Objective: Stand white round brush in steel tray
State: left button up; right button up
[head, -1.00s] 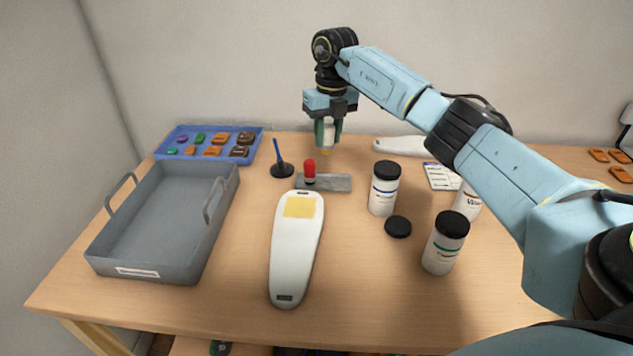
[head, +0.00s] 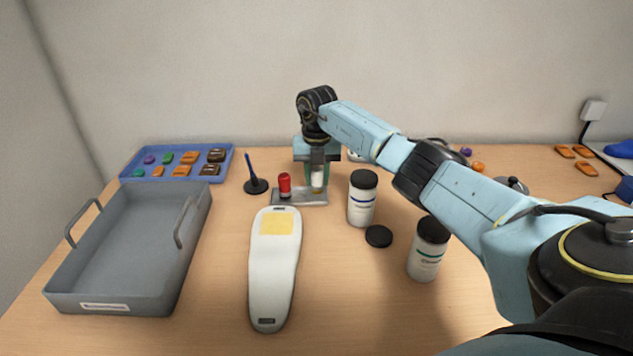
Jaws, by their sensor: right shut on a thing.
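The white round brush (head: 318,178) is upright in my right gripper (head: 318,172), which is shut on it. Its pale tan lower end is at the right part of the small flat steel tray (head: 290,198); I cannot tell whether it touches the tray. A red-topped round piece (head: 284,184) stands on the left part of the same tray. The gripper's fingers partly hide the brush's upper part. My left gripper is not in view.
A large grey handled tray (head: 60,303) is at the left, with a blue tray (head: 130,174) of coloured pieces behind. A blue-handled tool (head: 255,187), a white insole-shaped device (head: 270,285), jars (head: 362,205) (head: 427,255) and a black lid (head: 379,237) surround the steel tray.

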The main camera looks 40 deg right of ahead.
aim_at(317, 169)
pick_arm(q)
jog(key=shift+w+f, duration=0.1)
pick_arm(e)
jog(key=shift+f, duration=0.7)
jog(key=shift+f, duration=0.1)
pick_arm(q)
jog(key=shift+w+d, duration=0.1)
pick_arm(e)
jog(key=o, duration=1)
notch_tip(317, 169, up, 11)
jog(key=shift+r+p, duration=0.1)
jog(key=shift+p, duration=0.55)
jog(key=shift+r, duration=0.5)
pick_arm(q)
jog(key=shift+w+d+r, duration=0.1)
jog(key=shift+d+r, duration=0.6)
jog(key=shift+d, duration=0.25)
pick_arm(e)
jog(key=shift+s, duration=0.1)
